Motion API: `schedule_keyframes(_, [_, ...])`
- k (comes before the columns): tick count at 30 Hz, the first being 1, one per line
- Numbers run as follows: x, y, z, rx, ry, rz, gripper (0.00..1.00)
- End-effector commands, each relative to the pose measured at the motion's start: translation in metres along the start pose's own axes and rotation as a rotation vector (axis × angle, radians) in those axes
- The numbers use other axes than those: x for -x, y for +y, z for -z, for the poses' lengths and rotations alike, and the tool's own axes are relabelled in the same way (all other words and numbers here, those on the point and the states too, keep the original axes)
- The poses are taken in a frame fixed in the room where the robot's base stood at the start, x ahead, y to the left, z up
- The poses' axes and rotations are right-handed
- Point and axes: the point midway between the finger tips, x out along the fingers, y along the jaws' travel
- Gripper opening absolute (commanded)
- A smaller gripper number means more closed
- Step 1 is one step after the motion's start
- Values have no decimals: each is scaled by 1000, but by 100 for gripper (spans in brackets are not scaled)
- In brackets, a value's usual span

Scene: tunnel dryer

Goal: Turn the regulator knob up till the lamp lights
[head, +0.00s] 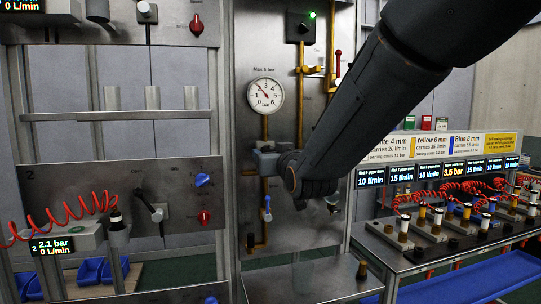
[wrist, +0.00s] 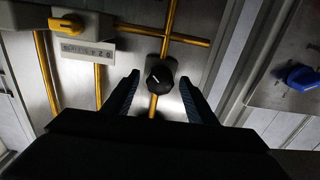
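The black regulator knob (wrist: 159,77) with a white pointer mark sits on a brass pipe in the wrist view. My gripper (wrist: 159,80) is open, with one finger on each side of the knob and a visible gap on both sides. The gauge needle points to the upper left. A small lamp (head: 312,15) at the panel's top glows bright green.
A yellow handle (wrist: 67,25) and a small numbered scale (wrist: 88,52) are near the knob. A red lever (head: 337,62) and a blue valve handle (head: 267,208) are on the same panel. A bench (head: 440,257) with red coiled hoses stands to the right.

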Motion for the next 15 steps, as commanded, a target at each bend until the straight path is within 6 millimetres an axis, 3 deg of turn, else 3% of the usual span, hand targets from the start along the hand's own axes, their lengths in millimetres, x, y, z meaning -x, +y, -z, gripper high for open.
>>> schedule_keyframes(9, [2, 0, 0, 1, 0, 0, 51])
schedule_keyframes(15, [23, 0, -1, 0, 1, 0, 51])
